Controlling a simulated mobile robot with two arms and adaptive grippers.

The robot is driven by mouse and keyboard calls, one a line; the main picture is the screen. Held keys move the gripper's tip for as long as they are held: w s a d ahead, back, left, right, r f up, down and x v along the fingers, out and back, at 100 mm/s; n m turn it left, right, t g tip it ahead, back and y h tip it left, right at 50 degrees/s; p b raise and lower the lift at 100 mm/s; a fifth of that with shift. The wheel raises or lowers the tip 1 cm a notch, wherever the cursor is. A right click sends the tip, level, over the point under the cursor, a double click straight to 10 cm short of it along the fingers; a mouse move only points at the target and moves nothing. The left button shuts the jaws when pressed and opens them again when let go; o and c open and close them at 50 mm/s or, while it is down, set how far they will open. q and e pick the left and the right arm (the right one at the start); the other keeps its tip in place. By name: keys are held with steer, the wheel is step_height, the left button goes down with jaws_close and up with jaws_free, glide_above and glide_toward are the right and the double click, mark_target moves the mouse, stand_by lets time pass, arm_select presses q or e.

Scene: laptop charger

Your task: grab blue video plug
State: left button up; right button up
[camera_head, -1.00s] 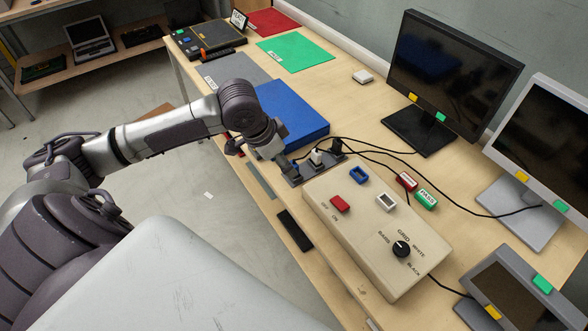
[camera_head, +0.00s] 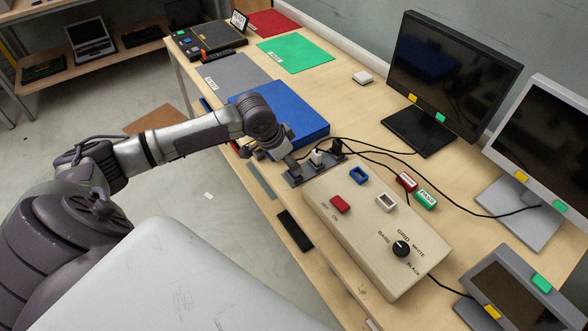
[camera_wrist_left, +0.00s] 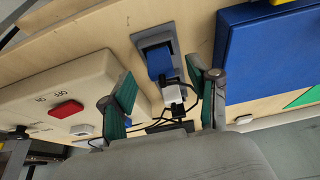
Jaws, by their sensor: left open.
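The blue video plug (camera_wrist_left: 160,62) sits in a grey holder (camera_wrist_left: 148,38) in the left wrist view, in line with a white plug (camera_wrist_left: 174,95) and a black plug. My left gripper (camera_wrist_left: 163,85) is open and empty. Its two green-padded fingers are spread on either side of the line of plugs, apart from the blue plug. In the head view my left gripper (camera_head: 268,154) is at the near end of the plug holder (camera_head: 312,173), and my wrist hides the blue plug there. My right gripper is in neither view.
A beige control box (camera_head: 378,230) stands right beside the holder, and a blue box (camera_head: 300,112) lies on its other side. Black cables run from the plugs towards the monitors (camera_head: 452,75). The bench's front edge is close to my arm.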

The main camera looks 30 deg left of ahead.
arm_select(q)
steer(key=shift+x, duration=1.45)
steer(key=shift+r, duration=0.1)
steer(key=c, duration=1.1)
steer(key=shift+r, duration=0.1)
